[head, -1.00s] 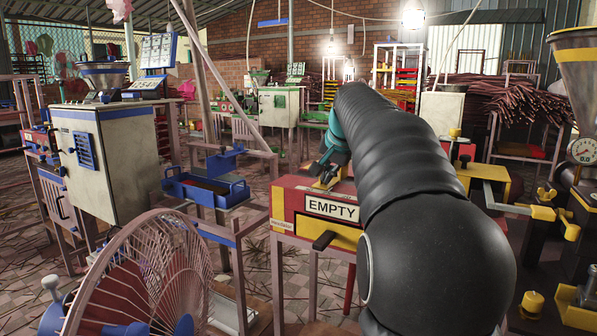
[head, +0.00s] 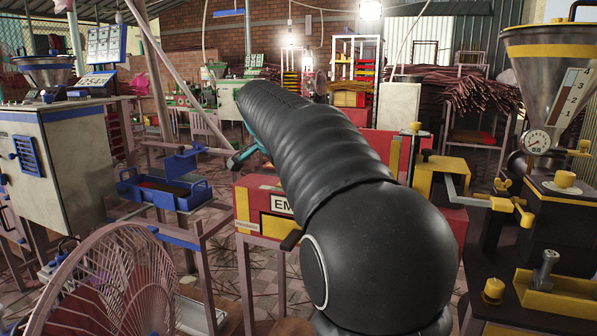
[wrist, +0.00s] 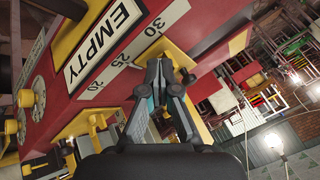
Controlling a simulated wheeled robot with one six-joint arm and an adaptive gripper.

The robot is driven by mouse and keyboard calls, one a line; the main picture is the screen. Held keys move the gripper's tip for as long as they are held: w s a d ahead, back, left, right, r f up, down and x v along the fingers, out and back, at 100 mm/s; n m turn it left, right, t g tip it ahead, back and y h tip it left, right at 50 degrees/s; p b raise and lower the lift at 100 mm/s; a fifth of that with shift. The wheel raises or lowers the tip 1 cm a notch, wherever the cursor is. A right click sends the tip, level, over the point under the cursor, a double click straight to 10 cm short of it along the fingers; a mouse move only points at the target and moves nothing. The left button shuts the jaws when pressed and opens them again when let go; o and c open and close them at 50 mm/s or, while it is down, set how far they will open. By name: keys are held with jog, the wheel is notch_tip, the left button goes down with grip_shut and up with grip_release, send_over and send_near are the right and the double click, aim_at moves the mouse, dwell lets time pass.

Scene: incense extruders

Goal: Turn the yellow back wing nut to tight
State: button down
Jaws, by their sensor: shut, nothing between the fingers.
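The yellow machine with a steel hopper stands at the right of the head view. Small yellow wing-shaped fittings (head: 525,210) sit at the end of its nozzle, and I cannot tell for sure which is the back wing nut or how tight it is. My gripper (wrist: 160,68) shows in the wrist view, its dark fingers shut and empty. It is in front of the red and yellow box marked EMPTY, apart from the machine's fittings.
The red box (head: 249,207) with a yellow front stands left of my arm. A yellow bracket (head: 433,180) is between my arm and the nozzle. A pink fan (head: 105,275) fills the lower left. A blue tray (head: 150,192) stands behind it.

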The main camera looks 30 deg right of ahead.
jog(key=shift+w+a, duration=0.3)
jog(key=shift+w+a+m+g+h, duration=0.1)
jog(key=shift+w+m+g+h, duration=0.15)
jog(key=shift+m, duration=0.45)
jog(key=shift+w, duration=0.3)
jog(key=shift+w+r, duration=0.1)
jog(key=shift+w, duration=0.05)
dwell(0.4)
